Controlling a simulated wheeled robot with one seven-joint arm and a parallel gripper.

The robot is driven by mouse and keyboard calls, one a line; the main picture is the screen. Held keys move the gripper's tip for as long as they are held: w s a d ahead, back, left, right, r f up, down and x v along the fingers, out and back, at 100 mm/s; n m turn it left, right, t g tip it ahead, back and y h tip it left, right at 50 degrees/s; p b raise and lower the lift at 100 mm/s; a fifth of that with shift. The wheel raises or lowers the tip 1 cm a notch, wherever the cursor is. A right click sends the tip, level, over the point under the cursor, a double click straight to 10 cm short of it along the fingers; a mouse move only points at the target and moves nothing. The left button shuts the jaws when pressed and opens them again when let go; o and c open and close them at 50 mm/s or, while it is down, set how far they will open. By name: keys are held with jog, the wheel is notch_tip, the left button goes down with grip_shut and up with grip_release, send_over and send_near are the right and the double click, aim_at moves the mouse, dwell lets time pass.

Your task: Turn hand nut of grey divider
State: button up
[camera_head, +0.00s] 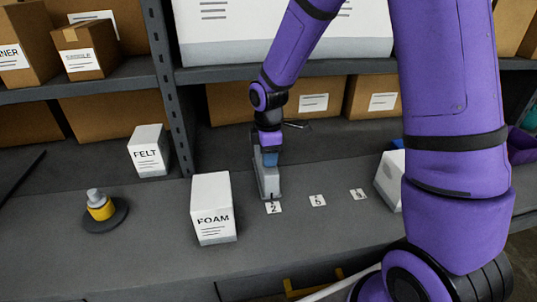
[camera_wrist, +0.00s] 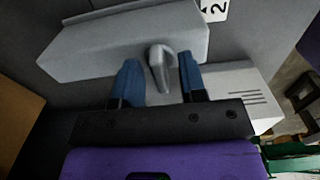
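The grey divider (camera_head: 268,182) stands on the shelf behind the number 2 card. It fills the upper part of the wrist view (camera_wrist: 110,45) as a long grey block. Its hand nut (camera_wrist: 161,62), a small grey knob with a lever-like arm, sticks out toward my gripper. My gripper (camera_wrist: 160,70) has its two blue fingers apart, one on each side of the hand nut, with gaps visible on both sides. In the head view my gripper (camera_head: 268,158) points down at the divider's top, and the hand nut is hidden there.
A white FOAM box (camera_head: 212,208) stands left of the divider, with a FELT box (camera_head: 149,150) farther left. A yellow and grey fitting (camera_head: 99,206) sits on a dark disc. Cards 2 (camera_head: 273,208), 5 (camera_head: 317,201) and another (camera_head: 358,194) lie along the shelf.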

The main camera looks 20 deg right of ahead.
grip_shut()
jog(key=shift+m, duration=0.3)
jog(key=m, duration=1.3)
jog(key=shift+m, duration=2.1)
